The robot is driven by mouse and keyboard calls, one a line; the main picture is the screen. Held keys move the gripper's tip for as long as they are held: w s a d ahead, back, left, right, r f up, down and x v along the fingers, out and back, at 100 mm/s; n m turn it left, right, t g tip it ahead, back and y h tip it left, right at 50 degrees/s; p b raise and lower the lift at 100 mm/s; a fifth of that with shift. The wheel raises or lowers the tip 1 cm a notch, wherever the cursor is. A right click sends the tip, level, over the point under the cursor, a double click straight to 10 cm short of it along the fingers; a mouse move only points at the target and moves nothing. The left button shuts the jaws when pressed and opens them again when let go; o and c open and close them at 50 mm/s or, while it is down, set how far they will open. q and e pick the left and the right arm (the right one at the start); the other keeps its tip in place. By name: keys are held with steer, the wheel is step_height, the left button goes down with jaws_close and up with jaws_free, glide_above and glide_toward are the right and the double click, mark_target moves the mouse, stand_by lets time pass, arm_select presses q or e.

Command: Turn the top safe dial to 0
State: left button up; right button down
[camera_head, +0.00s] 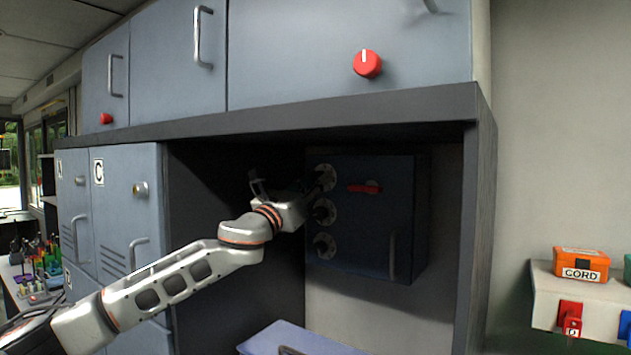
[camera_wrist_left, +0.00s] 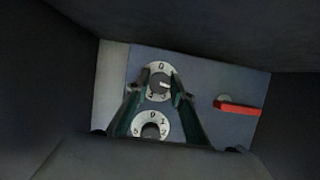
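The dark blue safe (camera_head: 375,220) hangs inside an open cabinet bay, with three round dials down its left side. The top safe dial (camera_head: 326,177) shows in the left wrist view (camera_wrist_left: 158,67) with a 0 at its top. The white mark on its dark knob points to the right. My left gripper (camera_head: 315,185) reaches the top dial; in the left wrist view its two fingers (camera_wrist_left: 161,80) stand on either side of the knob. Whether they press on it is unclear. My right gripper is not in view.
The middle dial (camera_head: 324,211) and bottom dial (camera_head: 324,246) sit below. A red handle (camera_head: 364,187) sticks out right of the top dial. The bay has dark side walls and an overhanging shelf edge (camera_head: 300,122). An orange CORD box (camera_head: 581,264) stands far right.

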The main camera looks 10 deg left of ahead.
arm_select(q)
steer(key=shift+o, duration=0.2)
steer(key=shift+n, duration=0.4)
steer(key=shift+d+r+n+g+y, duration=0.1)
steer(key=shift+n+g+y, duration=0.9)
steer(key=shift+n, duration=2.9)
steer(key=shift+d+r+n+g+y, duration=0.1)
steer(key=shift+n+y, duration=1.85)
steer(key=shift+n, duration=1.95)
steer(key=shift+n+g+y, duration=0.5)
steer(key=shift+n+y, duration=0.95)
steer(key=shift+n, duration=2.45)
steer(key=o, duration=1.1)
steer(key=shift+s, duration=0.1)
